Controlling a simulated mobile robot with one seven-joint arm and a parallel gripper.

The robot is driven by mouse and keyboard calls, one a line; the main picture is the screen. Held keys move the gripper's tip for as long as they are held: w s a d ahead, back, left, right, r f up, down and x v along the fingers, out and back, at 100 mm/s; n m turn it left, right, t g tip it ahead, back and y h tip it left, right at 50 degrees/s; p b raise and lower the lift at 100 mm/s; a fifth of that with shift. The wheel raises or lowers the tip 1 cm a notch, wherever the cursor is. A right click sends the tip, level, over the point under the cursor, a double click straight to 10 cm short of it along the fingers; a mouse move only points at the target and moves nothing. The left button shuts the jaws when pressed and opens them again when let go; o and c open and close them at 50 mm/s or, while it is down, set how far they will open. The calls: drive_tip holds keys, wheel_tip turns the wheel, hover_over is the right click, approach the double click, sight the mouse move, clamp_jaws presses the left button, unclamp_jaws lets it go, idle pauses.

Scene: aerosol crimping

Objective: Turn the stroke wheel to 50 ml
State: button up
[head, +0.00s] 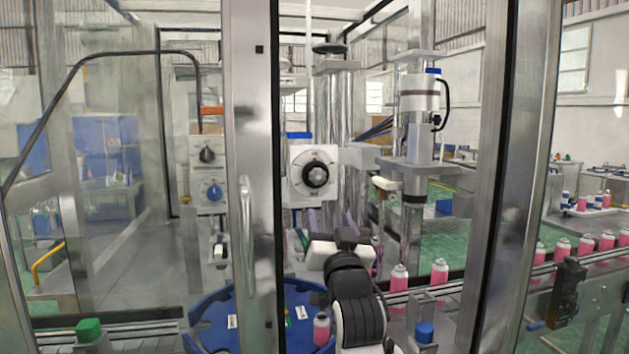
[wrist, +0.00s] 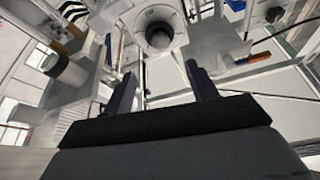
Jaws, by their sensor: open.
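A black round wheel (head: 316,176) sits at the centre of a white square dial plate (head: 299,160) with fine marks, in the middle of the head view. I take it for the stroke wheel; its scale is too small to read. In the wrist view a dark round knob (wrist: 159,36) in a pale round housing shows at the top, ahead of the fingers. My gripper (wrist: 161,84) is open and empty, its two dark fingers apart and short of that knob.
A metal door post (head: 252,120) stands left of the dial, and another post (head: 512,180) to the right. A box with a black knob (head: 207,155) and a blue knob (head: 210,192) is at left. Pink cans (head: 398,280) stand low right; a blue round table (head: 215,310) lies below.

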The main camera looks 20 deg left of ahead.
sight(319, 178)
drive_tip(key=p+x, duration=0.2)
drive_tip(key=x, duration=0.4)
drive_tip(key=p+x, duration=0.3)
drive_tip(key=x, duration=0.3)
drive_tip(key=shift+r, duration=0.3)
drive_tip(key=shift+w+a+r+p, duration=0.1)
drive_tip(key=shift+w+a+p, duration=0.25)
drive_tip(key=shift+w, duration=0.2)
drive_tip(key=shift+c, duration=0.5)
drive_tip(key=c, duration=0.9)
drive_tip(key=shift+n+b, duration=0.3)
drive_tip(key=shift+b, duration=0.05)
